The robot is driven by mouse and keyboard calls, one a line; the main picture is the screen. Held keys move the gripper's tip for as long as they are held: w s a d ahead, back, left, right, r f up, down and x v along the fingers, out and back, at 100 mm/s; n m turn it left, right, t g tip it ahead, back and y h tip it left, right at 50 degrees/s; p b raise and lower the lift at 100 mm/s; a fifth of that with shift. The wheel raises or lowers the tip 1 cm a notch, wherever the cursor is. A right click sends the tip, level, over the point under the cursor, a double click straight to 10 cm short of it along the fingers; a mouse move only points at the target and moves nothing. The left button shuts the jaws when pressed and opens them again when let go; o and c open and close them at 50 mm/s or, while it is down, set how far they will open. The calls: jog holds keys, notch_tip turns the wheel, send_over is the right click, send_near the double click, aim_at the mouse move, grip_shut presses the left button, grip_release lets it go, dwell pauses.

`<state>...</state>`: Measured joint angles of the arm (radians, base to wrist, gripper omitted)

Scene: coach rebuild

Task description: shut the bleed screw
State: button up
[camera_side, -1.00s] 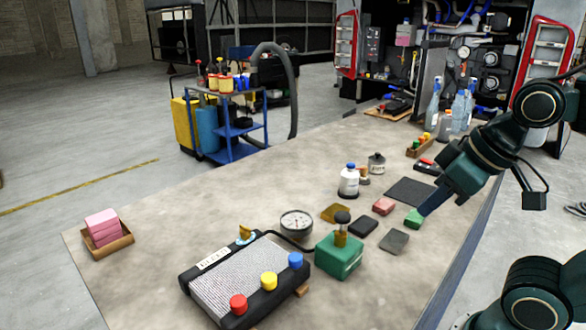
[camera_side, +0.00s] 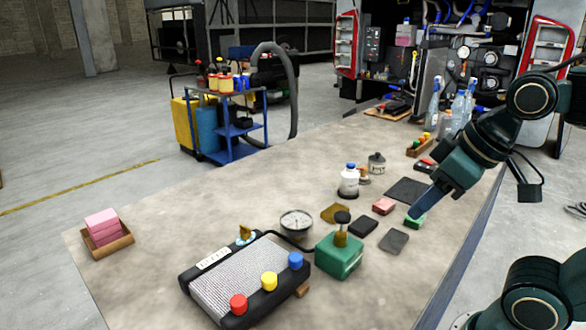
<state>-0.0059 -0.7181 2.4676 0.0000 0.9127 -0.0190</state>
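The bleed screw seems to be the small brass wing-shaped piece (camera_side: 245,232) at the back corner of the radiator (camera_side: 236,283), with a pale blue patch under it. Whether it is open or shut is too small to tell. The radiator lies on the bench with red, yellow and blue caps along its front edge. My gripper (camera_side: 414,212) is far to the right of the radiator, low over the bench, its blue fingers pointing down-left. Its tip overlaps a green block (camera_side: 416,223) and partly hides it. Whether the fingers are parted or touch the block I cannot tell.
A green pump box (camera_side: 340,260) with a black knob and a dial gauge (camera_side: 297,222) stand between my gripper and the screw. White bottle (camera_side: 349,181), small blocks and dark pads (camera_side: 363,227) lie nearby. Pink blocks (camera_side: 102,222) sit in a tray at left. The bench's left middle is clear.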

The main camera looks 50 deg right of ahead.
jog(key=w+a+r+n+g, duration=0.1)
jog(key=w+r+n, duration=0.1)
jog(key=w, duration=0.2)
jog(key=w+a+r+n, duration=0.1)
jog(key=w+r, duration=0.2)
jog(key=w, duration=0.2)
jog(key=n+g, duration=0.4)
jog(key=n, duration=0.4)
send_over(244, 231)
notch_tip(244, 231, down, 6)
jog(key=shift+d, duration=0.25)
jog(key=shift+w+f, duration=0.1)
jog(key=shift+f, duration=0.1)
notch_tip(244, 231, down, 14)
jog(key=shift+r, duration=0.25)
jog(key=c, duration=0.9)
